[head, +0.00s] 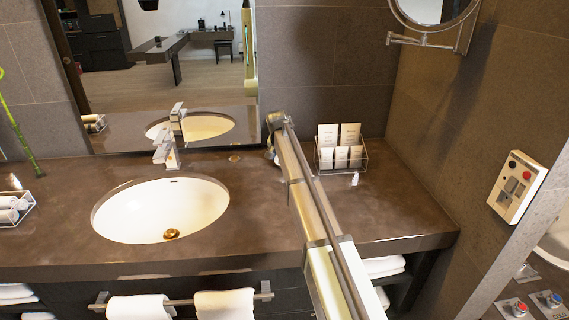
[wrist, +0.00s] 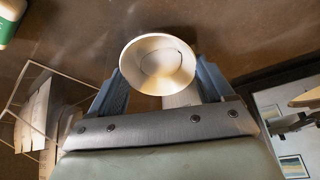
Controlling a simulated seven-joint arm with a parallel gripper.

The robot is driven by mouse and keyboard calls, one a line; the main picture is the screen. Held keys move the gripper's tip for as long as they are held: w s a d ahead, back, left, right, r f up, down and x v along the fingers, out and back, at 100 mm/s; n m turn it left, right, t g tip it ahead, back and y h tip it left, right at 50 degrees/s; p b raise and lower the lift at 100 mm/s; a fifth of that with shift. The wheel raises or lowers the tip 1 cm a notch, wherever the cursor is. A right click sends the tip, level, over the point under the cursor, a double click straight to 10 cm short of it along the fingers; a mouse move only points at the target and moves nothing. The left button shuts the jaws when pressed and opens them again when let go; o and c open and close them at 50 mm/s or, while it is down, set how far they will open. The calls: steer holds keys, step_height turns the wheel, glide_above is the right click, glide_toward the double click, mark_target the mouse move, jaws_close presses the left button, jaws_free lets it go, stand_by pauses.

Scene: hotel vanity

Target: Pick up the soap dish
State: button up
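The soap dish (wrist: 157,65), a round cream bowl shape, shows in the wrist view between the two fingertips of my gripper (wrist: 159,82). The fingers stand apart, one on each side of the dish, and its rim appears to meet or nearly meet both. I cannot tell whether they press on it or whether it rests on the counter. In the head view my gripper (head: 273,142) is low at the back of the counter, right of the sink, and my arm largely hides the dish.
The sink (head: 160,210) and faucet (head: 170,140) are to the left. The mirror (head: 165,60) is behind. The counter's front right is clear.

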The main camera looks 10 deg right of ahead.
steer(key=shift+r, duration=0.1)
steer(key=c, duration=0.6)
